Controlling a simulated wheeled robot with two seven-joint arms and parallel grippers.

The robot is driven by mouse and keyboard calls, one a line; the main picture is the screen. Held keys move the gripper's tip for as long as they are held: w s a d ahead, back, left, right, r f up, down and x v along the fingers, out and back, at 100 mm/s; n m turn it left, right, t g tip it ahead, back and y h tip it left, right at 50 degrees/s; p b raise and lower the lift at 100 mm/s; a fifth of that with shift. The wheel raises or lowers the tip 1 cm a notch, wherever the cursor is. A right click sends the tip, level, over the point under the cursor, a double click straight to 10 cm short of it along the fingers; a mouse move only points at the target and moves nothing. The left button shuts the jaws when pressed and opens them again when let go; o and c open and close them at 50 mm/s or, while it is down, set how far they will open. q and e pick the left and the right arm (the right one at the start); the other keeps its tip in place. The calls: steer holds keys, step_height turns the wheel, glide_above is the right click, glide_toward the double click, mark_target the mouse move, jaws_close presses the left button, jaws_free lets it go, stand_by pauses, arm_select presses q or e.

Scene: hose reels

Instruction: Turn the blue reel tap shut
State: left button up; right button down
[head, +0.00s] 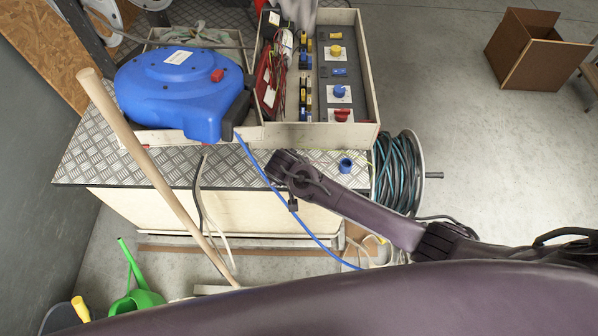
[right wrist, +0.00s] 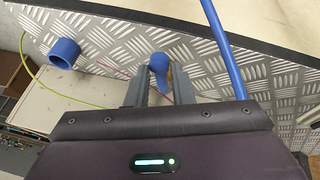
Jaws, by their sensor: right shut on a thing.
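The blue hose reel (head: 165,80) sits on the checker-plate bench top in the head view, and a blue hose (head: 255,165) runs down from it over the front edge. The blue tap (right wrist: 159,62) shows between the two grey fingers of my right gripper (right wrist: 160,88) in the right wrist view. The fingers are shut on it, and its lower part is partly hidden between them. In the head view my right gripper (head: 277,165) is over the bench top near the front edge and hides the tap. My left gripper is not in view.
A blue ring-shaped piece (head: 345,165) stands right of my gripper. A tray of switches and wires (head: 368,80) lies behind. A dark hose coil (head: 397,172) hangs at the bench's right end. A wooden pole (head: 150,165) leans across the left. Open floor lies to the right.

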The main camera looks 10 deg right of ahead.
steer(key=shift+w+a+m+g+h, duration=0.15)
steer(key=shift+a+m+g+h, duration=0.2)
steer(key=shift+a+m, duration=0.65)
steer(key=shift+d+m, duration=0.2)
steer(key=shift+m, duration=0.1)
steer(key=c, duration=1.4)
jaws_free()
steer(key=shift+c, duration=0.2)
steer(key=shift+r, duration=0.1)
steer(key=v, duration=0.7)
steer(key=shift+a+r+b, duration=0.2)
steer(key=shift+r+b, duration=0.05)
steer(key=shift+b, duration=0.1)
